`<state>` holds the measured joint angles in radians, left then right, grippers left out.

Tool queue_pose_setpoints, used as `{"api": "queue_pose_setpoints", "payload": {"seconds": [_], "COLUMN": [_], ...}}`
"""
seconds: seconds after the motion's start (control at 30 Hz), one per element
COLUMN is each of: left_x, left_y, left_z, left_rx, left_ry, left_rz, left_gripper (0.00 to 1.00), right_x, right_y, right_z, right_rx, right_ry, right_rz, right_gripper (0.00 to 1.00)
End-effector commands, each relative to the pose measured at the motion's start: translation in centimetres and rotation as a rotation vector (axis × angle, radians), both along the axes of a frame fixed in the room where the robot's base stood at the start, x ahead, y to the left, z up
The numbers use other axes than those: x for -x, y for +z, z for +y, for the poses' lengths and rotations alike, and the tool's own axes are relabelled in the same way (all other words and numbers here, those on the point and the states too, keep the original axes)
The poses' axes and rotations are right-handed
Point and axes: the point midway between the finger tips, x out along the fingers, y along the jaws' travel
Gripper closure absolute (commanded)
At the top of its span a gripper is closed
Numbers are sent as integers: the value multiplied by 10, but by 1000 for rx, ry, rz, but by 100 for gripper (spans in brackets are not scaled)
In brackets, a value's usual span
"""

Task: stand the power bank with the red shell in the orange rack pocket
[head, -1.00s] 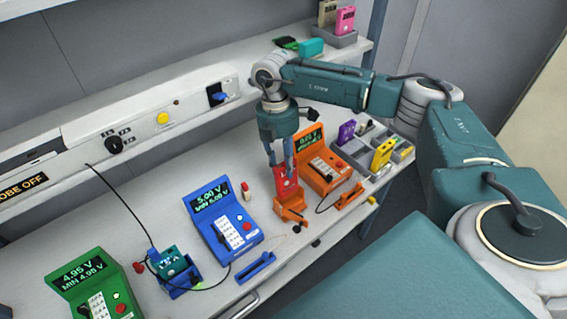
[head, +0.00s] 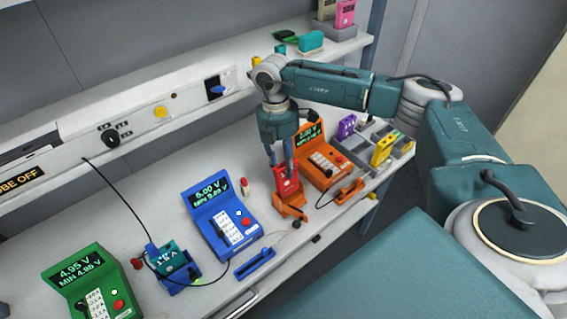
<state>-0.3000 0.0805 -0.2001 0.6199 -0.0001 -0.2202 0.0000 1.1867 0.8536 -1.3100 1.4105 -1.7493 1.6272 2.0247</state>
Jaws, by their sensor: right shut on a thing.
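The power bank with the red shell (head: 286,181) stands upright at the orange rack pocket (head: 289,205), in the middle of the bench. Its lower end appears to be inside or right at the pocket; the pocket wall hides the bottom, so I cannot tell how deep it sits. My right gripper (head: 280,164) points down from above and is shut on the upper part of the red power bank. My left gripper is not in view.
An orange meter (head: 322,160) stands just right of the pocket, a blue meter (head: 221,215) to its left. A blue rack (head: 180,280) holds a teal power bank (head: 172,258). A grey tray (head: 402,148) holds yellow and purple power banks. A small red-topped bottle (head: 245,187) stands behind.

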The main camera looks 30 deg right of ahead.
Motion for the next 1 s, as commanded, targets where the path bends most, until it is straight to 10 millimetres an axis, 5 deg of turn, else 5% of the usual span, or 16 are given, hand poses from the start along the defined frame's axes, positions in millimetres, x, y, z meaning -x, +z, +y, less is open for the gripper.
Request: {"api": "queue_pose_setpoints", "payload": {"seconds": [1.0], "left_x": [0], "left_y": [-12], "left_z": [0], "left_rx": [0], "left_ry": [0], "left_rz": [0], "left_gripper": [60], "right_x": [3], "right_y": [-22], "right_z": [0], "right_rx": [0], "right_ry": [0], "right_rz": [-1], "right_gripper": [100]}}
